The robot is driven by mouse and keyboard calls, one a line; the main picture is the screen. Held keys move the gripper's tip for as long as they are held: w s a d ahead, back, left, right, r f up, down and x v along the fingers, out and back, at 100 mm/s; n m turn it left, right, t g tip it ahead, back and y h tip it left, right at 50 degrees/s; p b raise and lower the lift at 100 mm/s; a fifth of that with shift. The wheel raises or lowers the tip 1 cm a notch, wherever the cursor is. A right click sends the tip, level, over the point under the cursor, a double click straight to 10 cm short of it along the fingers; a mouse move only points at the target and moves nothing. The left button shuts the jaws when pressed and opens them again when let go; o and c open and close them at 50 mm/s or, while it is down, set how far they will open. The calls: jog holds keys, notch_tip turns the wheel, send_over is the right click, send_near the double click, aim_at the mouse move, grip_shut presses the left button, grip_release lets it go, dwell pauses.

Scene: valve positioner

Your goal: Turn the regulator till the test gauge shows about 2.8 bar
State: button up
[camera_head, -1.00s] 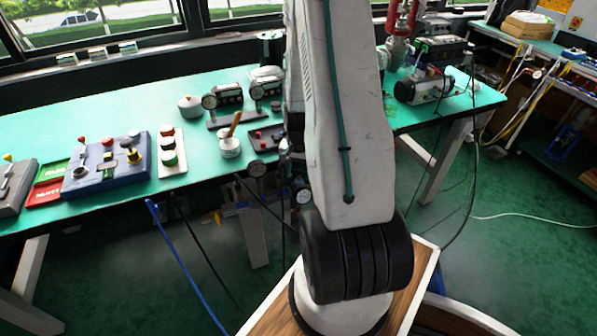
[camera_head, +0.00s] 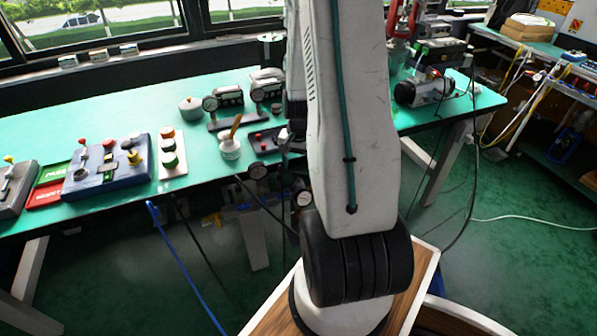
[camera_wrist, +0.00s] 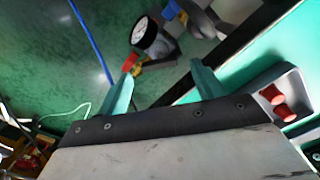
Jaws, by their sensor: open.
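A white-faced round gauge (camera_wrist: 145,33) shows at the top of the wrist view; its reading is too small to tell. A blue knob (camera_wrist: 174,10) is at its upper right. An orange-red knob (camera_wrist: 130,62) with brass fittings (camera_wrist: 154,67) is below it. I cannot tell which knob is the regulator. My gripper (camera_wrist: 164,71) is open, its teal fingers spread, with the brass fittings showing between the tips and nothing held. My arm hides much of that area.
The green-topped bench (camera_head: 100,110) carries a blue control box (camera_head: 105,170), a button strip (camera_head: 172,155) and a white pot (camera_head: 230,148). A blue hose (camera_head: 185,270) hangs to the floor.

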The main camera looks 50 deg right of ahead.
aim_at(299, 173)
jog(key=shift+r, duration=1.8)
jog(key=shift+s+a, duration=0.15)
jog(key=shift+a, duration=0.1)
jog(key=s+a+r+n, duration=0.4)
jog(key=a+r, duration=0.5)
jog(key=a, duration=0.1)
jog(key=s+a+r+n+t, duration=0.1)
jog(key=s+a+r+n, duration=0.3)
jog(key=a+r, duration=0.5)
jog(key=s+a+r+n, duration=0.4)
jog(key=a+r, duration=0.4)
jog(key=a, duration=0.3)
jog(key=shift+s+r+n, duration=0.2)
jog(key=shift+r+n, duration=0.2)
jog(key=shift+n, duration=0.5)
